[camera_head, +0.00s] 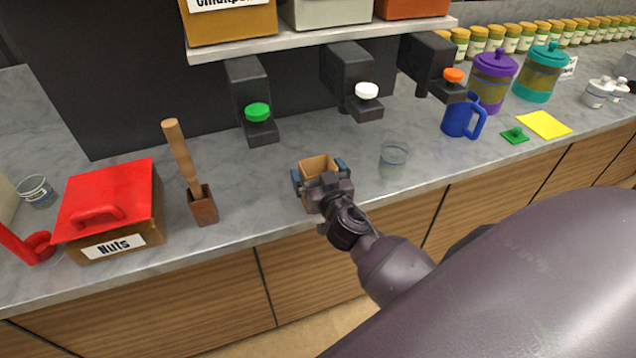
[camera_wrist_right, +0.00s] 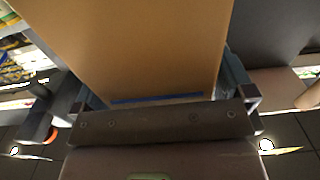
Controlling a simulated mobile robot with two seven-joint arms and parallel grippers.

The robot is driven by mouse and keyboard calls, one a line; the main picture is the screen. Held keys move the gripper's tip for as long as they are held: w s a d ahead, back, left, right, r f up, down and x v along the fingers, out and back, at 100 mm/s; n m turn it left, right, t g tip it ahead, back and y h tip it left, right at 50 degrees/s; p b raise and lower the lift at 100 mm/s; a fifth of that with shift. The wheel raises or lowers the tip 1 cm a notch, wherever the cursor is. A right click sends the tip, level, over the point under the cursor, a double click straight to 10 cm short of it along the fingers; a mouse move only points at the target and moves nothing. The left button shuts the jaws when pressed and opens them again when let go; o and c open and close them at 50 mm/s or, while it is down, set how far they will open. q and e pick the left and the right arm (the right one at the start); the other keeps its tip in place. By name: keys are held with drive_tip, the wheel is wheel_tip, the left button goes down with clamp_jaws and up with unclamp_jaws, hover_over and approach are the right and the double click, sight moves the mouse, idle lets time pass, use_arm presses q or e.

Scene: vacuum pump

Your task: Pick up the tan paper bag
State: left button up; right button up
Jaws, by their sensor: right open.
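The tan paper bag (camera_head: 317,164) stands on the grey counter in the head view, open at the top. My right gripper (camera_head: 319,173) is at the bag, with one blue-grey finger on either side of it. The gripper hides the lower front of the bag. In the right wrist view, the bag's broad tan side (camera_wrist_right: 150,45) fills the space between the fingers of my right gripper (camera_wrist_right: 160,90). The jaws are open around it; I cannot tell whether a finger touches it. My left gripper does not show.
A small clear glass (camera_head: 393,155) stands right of the bag. A wooden-handled tool in a brown holder (camera_head: 202,206) and a red-lidded Nuts box (camera_head: 108,205) stand left. A blue mug (camera_head: 459,118) stands farther right.

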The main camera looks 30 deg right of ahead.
drive_tip(key=shift+c, duration=1.3)
drive_tip(key=c, duration=0.5)
drive_tip(key=shift+c, duration=0.3)
